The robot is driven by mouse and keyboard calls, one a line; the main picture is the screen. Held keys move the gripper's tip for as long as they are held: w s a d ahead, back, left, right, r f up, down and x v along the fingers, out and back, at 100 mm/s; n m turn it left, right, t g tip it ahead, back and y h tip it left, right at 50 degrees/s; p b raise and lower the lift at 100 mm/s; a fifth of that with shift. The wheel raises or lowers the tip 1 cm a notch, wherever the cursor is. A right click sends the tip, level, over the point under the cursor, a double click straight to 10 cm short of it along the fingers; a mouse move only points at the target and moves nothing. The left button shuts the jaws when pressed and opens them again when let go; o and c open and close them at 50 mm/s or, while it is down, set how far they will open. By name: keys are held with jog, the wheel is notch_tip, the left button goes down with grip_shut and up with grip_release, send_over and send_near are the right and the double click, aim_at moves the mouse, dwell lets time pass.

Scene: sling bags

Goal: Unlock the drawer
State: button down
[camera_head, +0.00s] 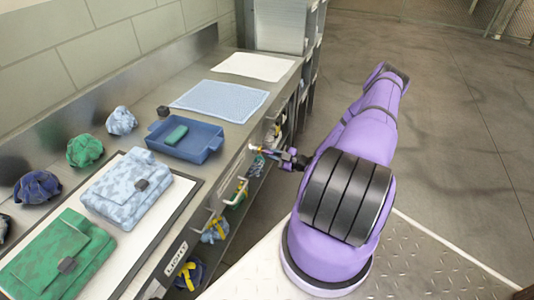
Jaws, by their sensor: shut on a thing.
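The drawer front (222,199) is a grey metal face along the right edge of the counter, with a pale handle (241,188) on it. My gripper (277,155) reaches in from the right and is at the counter's front side, beyond that handle. It is shut on a small pale and yellowish piece (256,149) at the front face. The piece is too small to make out, and I cannot tell whether it is a key or a lock part. No gap around the drawer front can be made out.
The counter holds a blue tray (207,150) with a green item (176,136), a light blue cloth (221,99), a white sheet (254,66), a pale blue bag (115,203) and a green bag (45,265). A lower shelf holds blue and yellow items (215,231). The floor at right is clear.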

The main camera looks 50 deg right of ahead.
jog(key=m, duration=0.3)
jog(key=shift+m, duration=0.4)
jog(key=shift+c, duration=2.1)
grip_release()
jog(key=v, duration=0.7)
